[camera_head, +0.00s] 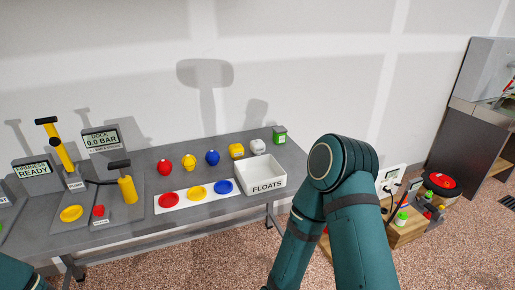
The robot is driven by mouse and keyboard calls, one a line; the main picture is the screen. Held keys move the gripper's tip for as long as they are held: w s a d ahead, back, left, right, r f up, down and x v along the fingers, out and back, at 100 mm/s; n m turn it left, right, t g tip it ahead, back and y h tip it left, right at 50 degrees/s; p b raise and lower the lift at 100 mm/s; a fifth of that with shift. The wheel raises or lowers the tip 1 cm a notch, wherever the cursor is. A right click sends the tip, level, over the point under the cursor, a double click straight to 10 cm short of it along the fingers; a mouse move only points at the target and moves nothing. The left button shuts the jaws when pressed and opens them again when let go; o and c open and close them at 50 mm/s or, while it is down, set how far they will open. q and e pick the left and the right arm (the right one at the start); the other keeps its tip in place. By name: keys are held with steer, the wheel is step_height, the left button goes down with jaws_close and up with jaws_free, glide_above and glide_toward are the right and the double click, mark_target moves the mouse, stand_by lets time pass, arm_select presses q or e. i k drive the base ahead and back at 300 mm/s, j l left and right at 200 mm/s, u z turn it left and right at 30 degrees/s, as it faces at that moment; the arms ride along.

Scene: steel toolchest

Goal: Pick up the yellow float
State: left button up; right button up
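A yellow float (189,161) stands on the grey table between a red float (164,168) and a blue float (212,157). A white strip in front of them bears a red disc (169,200), a yellow disc (197,192) and a blue disc (223,186). A white box marked FLOATS (267,186) stands to their right. Neither gripper shows. My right arm's teal links fill the lower middle right, and a bit of my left arm shows in the bottom left corner.
Another yellow object (236,150), a whitish object (258,146) and a small green box (280,137) stand behind the FLOATS box. At left are a yellow pump (127,190), a yellow-handled device (60,152) and a DOCK display (101,139). A wooden crate (405,236) stands right of my arm.

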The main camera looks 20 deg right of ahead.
mark_target(236, 150)
steer(key=i+z, duration=0.1)
steer(key=z, duration=1.5)
steer(key=i+j, duration=0.1)
steer(key=j, duration=0.55)
steer(key=i+j, duration=0.15)
steer(key=j, duration=0.15)
steer(key=z, duration=0.05)
